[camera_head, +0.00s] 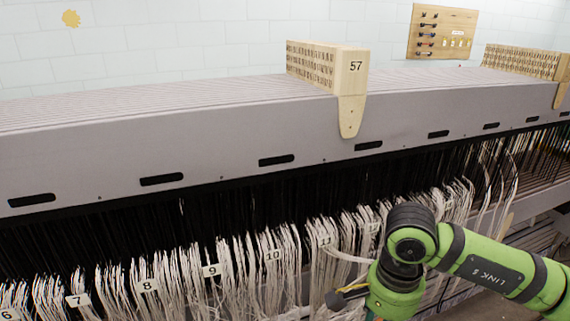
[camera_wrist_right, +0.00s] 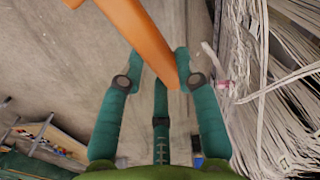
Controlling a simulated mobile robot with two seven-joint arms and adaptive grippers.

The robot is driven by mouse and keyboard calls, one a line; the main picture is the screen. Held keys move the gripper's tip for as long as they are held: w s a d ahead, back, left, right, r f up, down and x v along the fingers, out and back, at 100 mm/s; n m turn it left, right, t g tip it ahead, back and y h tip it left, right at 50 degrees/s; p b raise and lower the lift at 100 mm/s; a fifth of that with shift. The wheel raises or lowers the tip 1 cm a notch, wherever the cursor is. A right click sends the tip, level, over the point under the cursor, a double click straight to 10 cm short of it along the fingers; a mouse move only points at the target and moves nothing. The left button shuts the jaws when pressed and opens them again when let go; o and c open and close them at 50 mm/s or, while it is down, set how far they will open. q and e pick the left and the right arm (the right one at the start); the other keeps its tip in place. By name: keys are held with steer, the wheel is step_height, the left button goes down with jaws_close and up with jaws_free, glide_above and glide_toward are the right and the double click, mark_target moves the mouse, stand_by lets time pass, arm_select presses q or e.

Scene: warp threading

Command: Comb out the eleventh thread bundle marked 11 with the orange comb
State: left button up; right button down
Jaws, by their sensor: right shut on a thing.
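The thread bundle marked 11 (camera_head: 325,270) hangs in the row of white bundles, just left of my right arm. Its small label (camera_head: 326,240) sits near the top of the bundle. One pale strand juts out to the right below that label. My right gripper (camera_wrist_right: 159,72) is shut on the orange comb (camera_wrist_right: 146,32), which runs from the top of the right wrist view down between the fingers. The comb's teeth cannot be made out. White threads (camera_wrist_right: 275,100) hang at the right of that view, apart from the comb. My left gripper is not in view.
Neighbouring bundles with label 10 (camera_head: 273,255) and label 9 (camera_head: 211,270) hang to the left. A long grey beam (camera_head: 220,140) runs above them, carrying a wooden block marked 57 (camera_head: 350,75). Bare floor (camera_wrist_right: 50,60) shows left of the comb.

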arm_select(q)
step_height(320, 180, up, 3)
steer(key=shift+p, duration=1.2)
arm_select(e)
steer(key=n, duration=0.3)
steer(key=s+d+r+n, duration=0.1)
steer(key=n, duration=0.2)
steer(key=s+r+n, duration=0.1)
steer(key=n, duration=0.3)
steer(key=shift+d, duration=0.3)
